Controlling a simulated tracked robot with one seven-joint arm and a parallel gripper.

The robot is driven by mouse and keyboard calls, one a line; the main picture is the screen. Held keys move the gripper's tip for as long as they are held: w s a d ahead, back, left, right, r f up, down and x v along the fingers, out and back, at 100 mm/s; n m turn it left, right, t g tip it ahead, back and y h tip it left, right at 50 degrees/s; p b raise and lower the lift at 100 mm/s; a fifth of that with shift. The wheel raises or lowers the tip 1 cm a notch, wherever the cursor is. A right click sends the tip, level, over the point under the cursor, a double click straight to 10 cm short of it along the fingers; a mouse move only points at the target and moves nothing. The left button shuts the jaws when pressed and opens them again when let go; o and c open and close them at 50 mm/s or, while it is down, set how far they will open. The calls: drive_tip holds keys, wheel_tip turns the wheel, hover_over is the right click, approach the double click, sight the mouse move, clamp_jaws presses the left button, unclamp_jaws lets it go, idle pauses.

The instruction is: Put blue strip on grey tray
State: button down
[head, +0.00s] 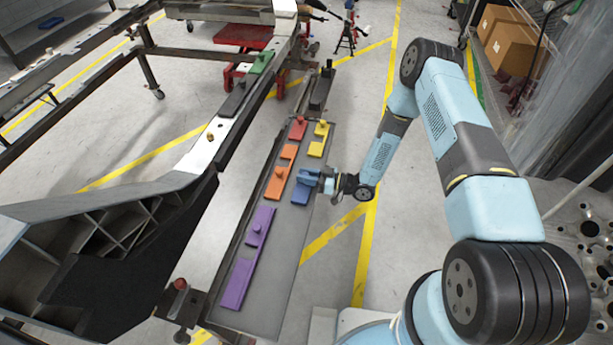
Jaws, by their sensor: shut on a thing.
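The blue strip (300,194) is at the right side of the long grey tray (278,285), beside the orange strip. My gripper (313,179) reaches in from the right and is shut on the blue strip near its upper end. The fingers partly hide that end. I cannot tell whether the strip rests on the tray or is held slightly above it.
The tray also carries a purple strip (240,278), an orange strip (275,185), a red strip (298,129) and a yellow strip (317,148). Left of it runs the chassis rail with a green strip (261,62). The tray's lower right is bare.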

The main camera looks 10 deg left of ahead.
drive_tip(key=shift+f, duration=0.15)
drive_tip(key=c, duration=0.8)
unclamp_jaws()
drive_tip(key=shift+c, duration=0.2)
drive_tip(key=d, duration=1.2)
drive_tip(key=shift+s, duration=0.45)
